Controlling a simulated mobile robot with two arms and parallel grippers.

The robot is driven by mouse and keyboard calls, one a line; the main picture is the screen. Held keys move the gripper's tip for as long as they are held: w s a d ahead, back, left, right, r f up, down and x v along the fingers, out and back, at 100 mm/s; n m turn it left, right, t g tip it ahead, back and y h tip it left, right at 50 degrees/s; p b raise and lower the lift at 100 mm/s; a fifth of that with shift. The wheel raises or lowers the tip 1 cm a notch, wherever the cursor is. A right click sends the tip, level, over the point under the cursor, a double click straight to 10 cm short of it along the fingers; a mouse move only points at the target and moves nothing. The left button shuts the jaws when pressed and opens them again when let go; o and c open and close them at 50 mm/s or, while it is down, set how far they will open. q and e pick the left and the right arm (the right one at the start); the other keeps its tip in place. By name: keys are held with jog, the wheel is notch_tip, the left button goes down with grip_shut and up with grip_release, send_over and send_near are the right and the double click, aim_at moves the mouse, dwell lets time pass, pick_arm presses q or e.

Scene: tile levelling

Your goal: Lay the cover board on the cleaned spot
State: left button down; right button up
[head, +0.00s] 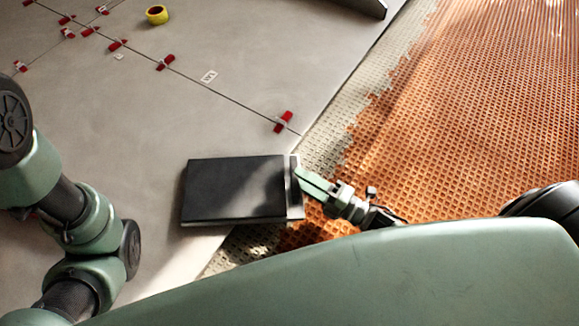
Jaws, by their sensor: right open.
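A dark, flat rectangular slab (235,190), which I take for the cover board, lies over the grey tiles near their edge, just in front of my body. Its right end comes close to the orange mat. My right gripper (300,183) is at the board's right end, with its green finger beside that edge. It is open; I cannot tell whether it touches the board. My left arm shows at the left, but its gripper is out of view. I cannot make out a cleaned spot; the board may hide part of the floor.
Large grey tiles (130,120) carry several red levelling clips (284,121) along their joints. A yellow tape roll (157,14) and small white labels (209,76) lie on them.

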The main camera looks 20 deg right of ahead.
jog(key=p+v, duration=0.1)
jog(key=v, duration=0.5)
jog(key=shift+s+d+p, duration=0.1)
jog(key=shift+s+p, duration=0.05)
jog(key=shift+p, duration=0.15)
